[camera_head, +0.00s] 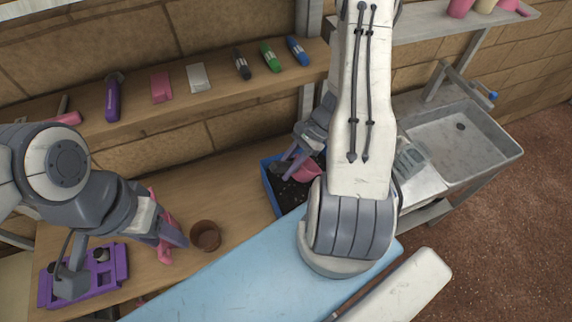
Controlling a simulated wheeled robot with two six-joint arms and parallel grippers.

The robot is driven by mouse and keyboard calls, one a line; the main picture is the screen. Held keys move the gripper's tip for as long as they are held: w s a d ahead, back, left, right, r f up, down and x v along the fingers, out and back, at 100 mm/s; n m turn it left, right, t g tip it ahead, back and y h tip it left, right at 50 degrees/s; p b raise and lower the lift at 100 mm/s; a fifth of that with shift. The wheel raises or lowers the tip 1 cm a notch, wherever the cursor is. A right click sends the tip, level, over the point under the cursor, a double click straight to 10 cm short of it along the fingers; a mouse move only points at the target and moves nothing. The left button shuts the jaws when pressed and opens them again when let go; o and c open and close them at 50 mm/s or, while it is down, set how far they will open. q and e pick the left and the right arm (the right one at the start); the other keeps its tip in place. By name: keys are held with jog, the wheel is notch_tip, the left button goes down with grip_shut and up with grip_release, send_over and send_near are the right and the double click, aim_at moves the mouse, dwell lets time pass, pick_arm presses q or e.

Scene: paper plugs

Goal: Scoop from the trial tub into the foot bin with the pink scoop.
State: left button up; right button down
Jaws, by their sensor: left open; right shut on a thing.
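A blue tub (267,184) of dark soil, which looks like the trial tub, stands on the wooden bench, partly hidden by my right arm. My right gripper (292,163) is over this tub, shut on the pink scoop (308,171). The scoop is low at the soil; whether it holds soil I cannot tell. My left gripper (172,238) is open above the bench, left of a brown pot. I cannot pick out the foot bin.
The brown pot (205,236) and a purple tray (122,265) stand on the bench. A pink object (162,207) shows beside my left gripper. A shelf (225,98) with several small items runs behind. A sink (460,140) is at right. A light blue surface (230,285) fills the front.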

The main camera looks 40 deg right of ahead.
aim_at(293, 177)
jog(key=d+f+b, duration=0.1)
jog(key=f, duration=0.1)
jog(key=d+f+b, duration=0.1)
jog(key=f, duration=0.1)
jog(key=d+f+b, duration=0.1)
jog(key=f, duration=0.1)
jog(key=shift+d+b, duration=0.35)
jog(key=shift+f, duration=0.15)
jog(key=h, duration=0.1)
jog(key=a+f+h+b, duration=0.1)
jog(key=h, duration=0.1)
jog(key=shift+f, duration=0.15)
notch_tip(293, 177, up, 4)
jog(key=shift+a+f+p, duration=0.15)
jog(key=shift+f+p, duration=0.05)
jog(key=shift+p, duration=1.05)
notch_tip(293, 177, up, 3)
jog(key=shift+a+r+p, duration=0.1)
jog(key=shift+a+p, duration=0.05)
jog(key=shift+p, duration=1.1)
jog(key=shift+a+f+h+b, duration=0.3)
jog(key=shift+a+h+b, duration=0.55)
jog(key=shift+h, duration=0.25)
jog(key=shift+a+r+h, duration=0.15)
jog(key=shift+a+h, duration=0.25)
jog(key=shift+h, duration=0.4)
jog(key=shift+a+h, duration=0.1)
jog(key=shift+h, duration=0.2)
jog(key=shift+a+h, duration=0.15)
jog(key=shift+h, duration=0.15)
